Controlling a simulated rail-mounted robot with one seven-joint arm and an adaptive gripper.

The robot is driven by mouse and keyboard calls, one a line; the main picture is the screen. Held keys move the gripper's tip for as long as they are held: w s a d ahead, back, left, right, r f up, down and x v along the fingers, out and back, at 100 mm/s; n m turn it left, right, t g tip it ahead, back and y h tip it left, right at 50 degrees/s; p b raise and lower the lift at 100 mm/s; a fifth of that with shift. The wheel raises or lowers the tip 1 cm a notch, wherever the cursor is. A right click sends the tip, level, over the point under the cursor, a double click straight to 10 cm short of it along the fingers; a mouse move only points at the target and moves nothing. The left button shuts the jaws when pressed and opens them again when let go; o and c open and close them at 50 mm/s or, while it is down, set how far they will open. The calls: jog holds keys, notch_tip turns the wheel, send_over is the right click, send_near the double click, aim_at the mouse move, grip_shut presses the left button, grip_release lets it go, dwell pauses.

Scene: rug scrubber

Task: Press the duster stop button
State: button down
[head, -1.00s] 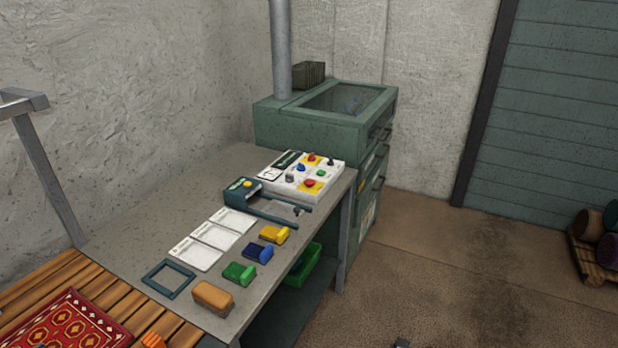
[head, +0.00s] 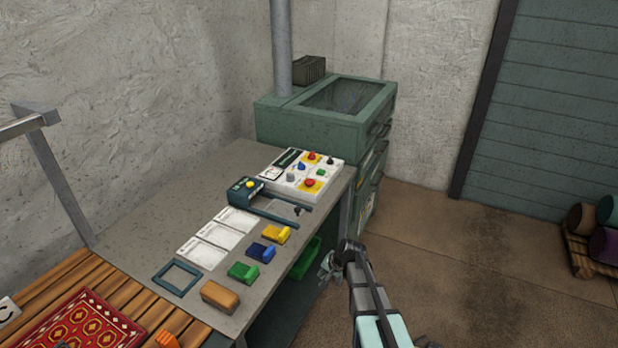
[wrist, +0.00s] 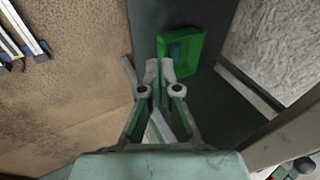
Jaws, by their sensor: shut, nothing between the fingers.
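A white control panel (head: 272,176) lies at the far end of the grey bench. It carries several coloured buttons and knobs. The labels are too small to read, so I cannot tell which is the duster stop. My gripper (head: 327,268) is beside the bench's front edge, below and in front of the panel, touching nothing visible. In the wrist view its fingers (wrist: 158,68) are together and empty; the panel is not visible there.
A green bin (wrist: 187,50) sits under the bench. A dark teal device (head: 244,190), coloured blocks and white cards lie on the bench. A green cabinet (head: 325,122) with a windowed lid stands behind the panel.

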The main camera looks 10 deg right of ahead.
aim_at(311, 181)
jog(key=w+r+t+p, duration=0.1)
jog(key=w+r, duration=0.2)
jog(key=r, duration=0.2)
jog(key=w+d+r+m+t, duration=0.1)
jog(key=w+r, duration=0.3)
jog(key=w+d+r+p, duration=0.1)
jog(key=w+r, duration=0.2)
jog(key=r, duration=0.2)
jog(key=shift+w+d+r+m+t+p, duration=0.15)
jog(key=shift+w+r+m+t+p, duration=0.15)
jog(key=shift+r+t+p, duration=0.1)
jog(key=w+r, duration=0.1)
jog(key=w, duration=0.2)
jog(key=w+r+n, duration=0.1)
jog(key=w+r, duration=0.1)
jog(key=w, duration=0.1)
jog(key=w+r+n+b, duration=0.1)
jog(key=w, duration=0.2)
jog(key=shift+a+r, duration=0.2)
jog(key=shift+r, duration=0.1)
jog(key=w+a+r+n, duration=0.1)
jog(key=w+r+n, duration=0.2)
jog(key=w+r, duration=0.8)
jog(key=shift+w+r+t+y, duration=0.3)
jog(key=shift+w+r+y, duration=0.1)
jog(key=shift+r, duration=0.1)
jog(key=shift+f, duration=0.2)
